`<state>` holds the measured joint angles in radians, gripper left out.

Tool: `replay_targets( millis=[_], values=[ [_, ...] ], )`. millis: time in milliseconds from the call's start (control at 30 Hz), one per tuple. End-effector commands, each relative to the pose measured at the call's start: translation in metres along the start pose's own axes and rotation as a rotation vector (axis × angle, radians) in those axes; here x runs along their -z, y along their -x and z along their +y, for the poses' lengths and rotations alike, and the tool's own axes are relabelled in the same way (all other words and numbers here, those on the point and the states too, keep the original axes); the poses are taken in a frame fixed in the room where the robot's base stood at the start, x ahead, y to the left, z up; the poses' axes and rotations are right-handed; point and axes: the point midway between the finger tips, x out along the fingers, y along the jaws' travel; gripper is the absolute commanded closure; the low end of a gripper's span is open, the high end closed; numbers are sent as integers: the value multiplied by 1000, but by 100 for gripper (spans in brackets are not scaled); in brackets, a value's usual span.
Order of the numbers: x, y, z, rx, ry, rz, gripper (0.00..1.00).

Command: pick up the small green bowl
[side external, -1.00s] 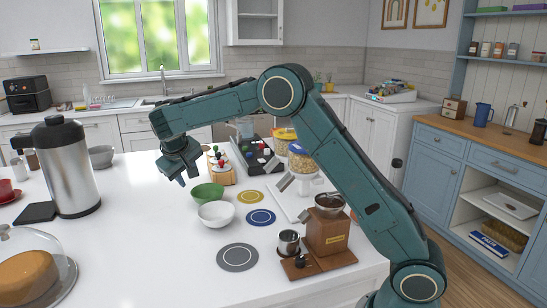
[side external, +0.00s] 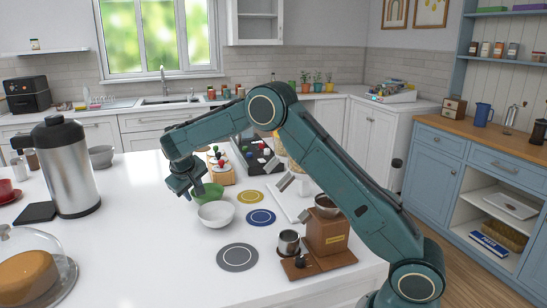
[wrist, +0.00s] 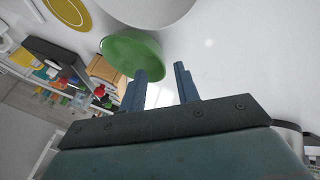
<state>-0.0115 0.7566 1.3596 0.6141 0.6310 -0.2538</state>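In the wrist view the green bowl (wrist: 131,52) is at upper left. My gripper (side external: 189,197) is low at the left side of the green bowl and hides part of it in the side view.
Yellow (side external: 249,196), blue (side external: 261,218) and grey (side external: 237,257) round mats lie right of the bowls. A wooden coffee grinder (side external: 327,232) stands at the right. A steel thermal jug (side external: 68,175) stands at the left.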

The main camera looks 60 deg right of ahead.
Motion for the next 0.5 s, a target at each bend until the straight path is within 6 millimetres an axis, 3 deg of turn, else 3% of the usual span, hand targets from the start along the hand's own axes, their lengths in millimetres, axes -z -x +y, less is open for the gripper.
replay_targets(
  millis=[300,500],
  values=[
    [-1,-36,-2,-1,0,-2,68],
    [0,-45,-2,1,0,0,68]
  ],
)
